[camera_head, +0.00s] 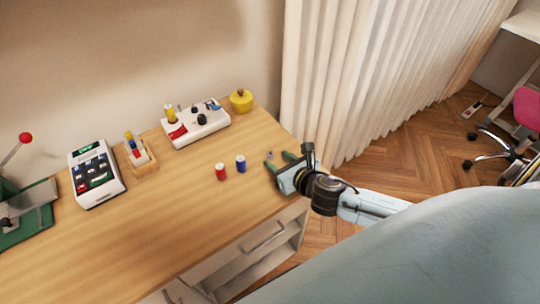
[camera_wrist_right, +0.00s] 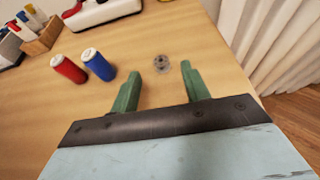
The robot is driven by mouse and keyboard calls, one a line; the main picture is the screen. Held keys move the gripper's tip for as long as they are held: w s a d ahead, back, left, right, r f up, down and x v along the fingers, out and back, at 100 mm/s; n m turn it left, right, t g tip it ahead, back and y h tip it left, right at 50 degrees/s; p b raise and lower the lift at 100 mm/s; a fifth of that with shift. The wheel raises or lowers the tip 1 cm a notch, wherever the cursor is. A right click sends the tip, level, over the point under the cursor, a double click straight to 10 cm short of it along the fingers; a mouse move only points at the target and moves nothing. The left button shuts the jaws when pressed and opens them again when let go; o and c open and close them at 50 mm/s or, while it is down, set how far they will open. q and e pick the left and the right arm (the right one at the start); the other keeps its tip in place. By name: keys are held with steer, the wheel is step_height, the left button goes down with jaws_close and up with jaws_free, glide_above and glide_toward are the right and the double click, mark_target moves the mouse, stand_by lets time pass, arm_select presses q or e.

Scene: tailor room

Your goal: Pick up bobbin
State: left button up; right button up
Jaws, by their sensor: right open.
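A small grey metal bobbin (camera_wrist_right: 161,63) lies on the wooden table (camera_head: 190,222), near its right edge. In the head view the bobbin (camera_head: 270,154) is a tiny grey spot by the fingertips. My right gripper (camera_head: 278,159) comes in from the right, low over the table edge. Its green fingers are open and empty. In the right wrist view the bobbin is just ahead of the gap between the fingertips (camera_wrist_right: 160,73), apart from both. My left gripper is in neither view.
A red spool (camera_head: 221,172) and a blue spool (camera_head: 241,164) stand left of my right gripper. A white device (camera_head: 195,124), a yellow pot (camera_head: 241,100), a wooden holder (camera_head: 143,159) and a keypad device (camera_head: 96,174) stand farther back and left. A curtain (camera_head: 350,80) hangs beyond the table.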

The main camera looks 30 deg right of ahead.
mark_target(269, 153)
steer(key=x, duration=0.3)
steer(key=shift+w+f, duration=0.1)
steer(key=shift+w, duration=0.1)
jaws_close()
